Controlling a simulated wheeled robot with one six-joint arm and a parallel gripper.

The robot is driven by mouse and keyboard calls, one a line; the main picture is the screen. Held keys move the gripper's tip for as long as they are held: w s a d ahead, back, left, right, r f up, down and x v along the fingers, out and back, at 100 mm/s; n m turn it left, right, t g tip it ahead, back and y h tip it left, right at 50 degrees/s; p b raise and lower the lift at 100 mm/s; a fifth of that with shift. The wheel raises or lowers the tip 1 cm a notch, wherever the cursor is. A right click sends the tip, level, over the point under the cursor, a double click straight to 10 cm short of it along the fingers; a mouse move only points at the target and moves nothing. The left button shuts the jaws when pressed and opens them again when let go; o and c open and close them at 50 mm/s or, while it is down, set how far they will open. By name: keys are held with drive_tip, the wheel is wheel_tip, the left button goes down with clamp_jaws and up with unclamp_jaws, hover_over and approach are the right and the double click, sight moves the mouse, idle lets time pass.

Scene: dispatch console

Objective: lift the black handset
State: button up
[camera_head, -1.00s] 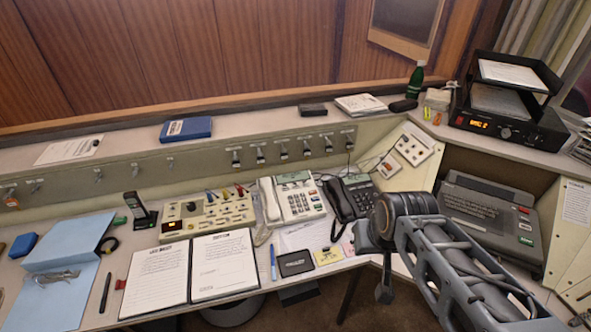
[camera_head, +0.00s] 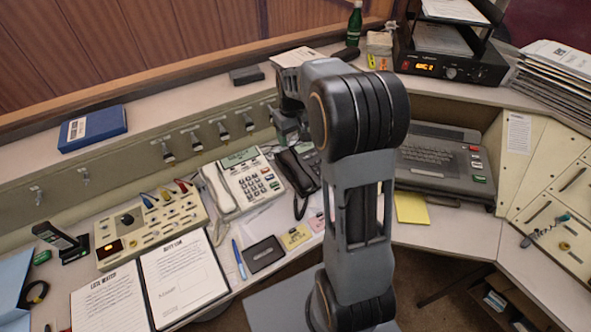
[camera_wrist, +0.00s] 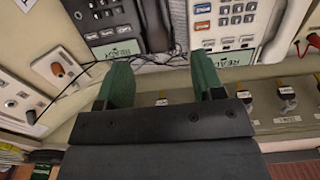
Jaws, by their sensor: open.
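The black handset (camera_head: 296,172) lies along the left side of the black desk phone (camera_head: 312,160), just right of the white phone. The handset also shows in the wrist view (camera_wrist: 155,24), at the top between the two phones. My gripper (camera_head: 291,134) is behind the black phone, partly covered by my arm in the head view. In the wrist view its two green fingers (camera_wrist: 161,68) are apart with nothing between them. They point toward the phones, with the handset beyond the tips and apart from them.
The white phone (camera_head: 240,181) stands close beside the handset. A sloped panel with hanging plugs (camera_head: 195,142) rises behind. Loose cables (camera_wrist: 75,85) run near the fingers. A grey typewriter-like machine (camera_head: 440,160) stands to the right, and a green bottle (camera_head: 354,24) on the shelf.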

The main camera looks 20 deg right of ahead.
wheel_tip(320, 180, down, 4)
drive_tip(key=w+d, duration=0.2)
hover_over(295, 165)
wheel_tip(295, 165, down, 6)
drive_tip(key=shift+f, duration=0.2)
drive_tip(key=shift+f+p, duration=0.55)
drive_tip(key=shift+f, duration=2.5)
drive_tip(key=c, duration=1.1)
